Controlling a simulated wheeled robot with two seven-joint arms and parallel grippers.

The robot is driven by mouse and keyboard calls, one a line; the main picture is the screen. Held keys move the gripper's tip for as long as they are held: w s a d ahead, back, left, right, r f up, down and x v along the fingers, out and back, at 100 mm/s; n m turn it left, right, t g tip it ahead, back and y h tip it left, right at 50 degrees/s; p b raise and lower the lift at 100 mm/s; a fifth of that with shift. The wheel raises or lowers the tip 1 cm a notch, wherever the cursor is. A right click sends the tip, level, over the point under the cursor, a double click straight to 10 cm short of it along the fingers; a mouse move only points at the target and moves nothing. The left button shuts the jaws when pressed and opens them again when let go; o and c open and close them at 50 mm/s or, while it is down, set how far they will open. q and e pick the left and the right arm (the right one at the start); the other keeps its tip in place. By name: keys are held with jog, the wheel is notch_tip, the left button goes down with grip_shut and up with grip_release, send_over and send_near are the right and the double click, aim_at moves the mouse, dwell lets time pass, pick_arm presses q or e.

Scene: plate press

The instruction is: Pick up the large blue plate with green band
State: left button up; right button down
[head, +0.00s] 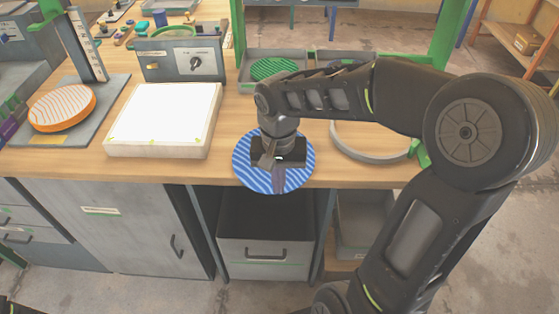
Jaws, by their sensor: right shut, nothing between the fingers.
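A round blue plate (244,163) with pale wavy stripes lies at the front edge of the wooden worktop, in the middle of the head view. I cannot make out a green band on it. My right gripper (278,184) points down in front of the plate and hides its middle. The gripper is shut with nothing between its fingers. I cannot tell whether its fingertips touch the plate.
A white block (163,118) lies left of the plate, and an orange striped disc (62,107) sits on the height gauge's base. A grey ring (370,155) is at the right, partly behind my arm. A green disc (272,69) lies in a tray behind.

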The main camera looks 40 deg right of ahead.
jog(key=shift+r+p, duration=0.6)
jog(key=shift+r, duration=0.2)
jog(key=shift+f, duration=0.1)
jog(key=shift+w+d+r+p, duration=0.15)
jog(key=shift+r+p, duration=0.15)
jog(key=shift+r, duration=0.15)
jog(key=s+a+b, duration=0.2)
jog(key=s+a, duration=0.5)
jog(key=s, duration=0.3)
jog(key=shift+a, duration=0.25)
jog(key=c, duration=2.1)
grip_release()
jog(key=shift+c, duration=0.2)
